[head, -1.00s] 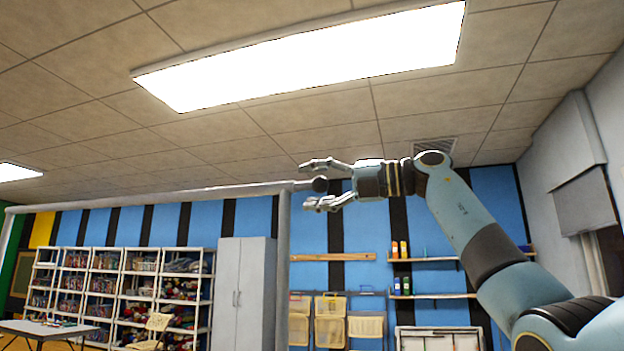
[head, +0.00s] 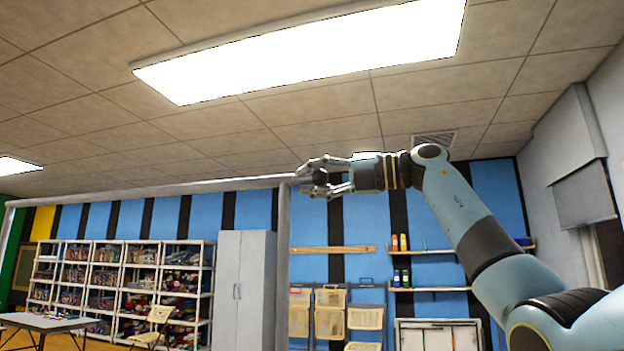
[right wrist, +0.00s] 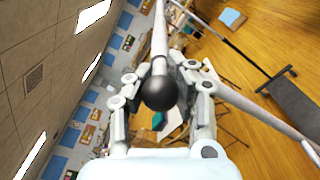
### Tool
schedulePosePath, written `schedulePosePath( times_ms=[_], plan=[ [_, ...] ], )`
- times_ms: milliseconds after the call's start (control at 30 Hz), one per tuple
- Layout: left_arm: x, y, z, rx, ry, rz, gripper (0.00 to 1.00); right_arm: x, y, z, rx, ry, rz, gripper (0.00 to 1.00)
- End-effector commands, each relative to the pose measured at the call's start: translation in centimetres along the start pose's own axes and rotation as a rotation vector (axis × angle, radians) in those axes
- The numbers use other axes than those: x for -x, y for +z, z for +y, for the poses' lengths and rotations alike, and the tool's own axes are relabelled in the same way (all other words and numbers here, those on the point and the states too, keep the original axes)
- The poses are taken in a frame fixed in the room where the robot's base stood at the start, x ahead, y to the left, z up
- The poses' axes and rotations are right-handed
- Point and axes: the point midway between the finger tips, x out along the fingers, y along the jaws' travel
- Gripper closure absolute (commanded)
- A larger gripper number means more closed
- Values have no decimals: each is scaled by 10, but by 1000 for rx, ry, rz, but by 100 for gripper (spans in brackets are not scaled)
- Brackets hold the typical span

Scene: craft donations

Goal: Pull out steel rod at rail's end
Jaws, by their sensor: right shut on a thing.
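A long pale grey rail (head: 150,189) runs level near the ceiling, with a dark round knob (head: 320,177) at its right end. In the right wrist view the dark ball-shaped knob (right wrist: 160,93) sits at the near end of a pale bar (right wrist: 159,40). I cannot tell where the steel rod ends and the rail begins. My right gripper (head: 305,178) is shut on the knobbed end, with fingers above and below it. In the right wrist view the gripper (right wrist: 160,66) has fingers on both sides of the knob. My left gripper is not in view.
An upright post (head: 283,240) stands under the rail's right end. A ceiling light (head: 310,52) is above. The space around the gripper looks clear.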

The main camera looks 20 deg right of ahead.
Motion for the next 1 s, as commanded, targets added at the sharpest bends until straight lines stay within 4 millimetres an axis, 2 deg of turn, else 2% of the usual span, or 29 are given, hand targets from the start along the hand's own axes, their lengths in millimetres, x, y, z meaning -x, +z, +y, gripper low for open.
schedulePosePath(
  times_ms=[200, 367, 467, 800, 1000],
  plan=[
    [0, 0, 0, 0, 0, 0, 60, 3, 0, -2, -1, -3, 1, 100],
    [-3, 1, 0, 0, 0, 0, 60, 21, -1, -3, 1, -7, 1, 100],
    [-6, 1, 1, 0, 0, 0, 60, 43, -1, -4, 2, -10, -1, 100],
    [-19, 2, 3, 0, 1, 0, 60, 138, -1, -5, 0, -11, 0, 100],
    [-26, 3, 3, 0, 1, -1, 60, 180, -1, -4, -2, -9, 1, 100]
  ],
)
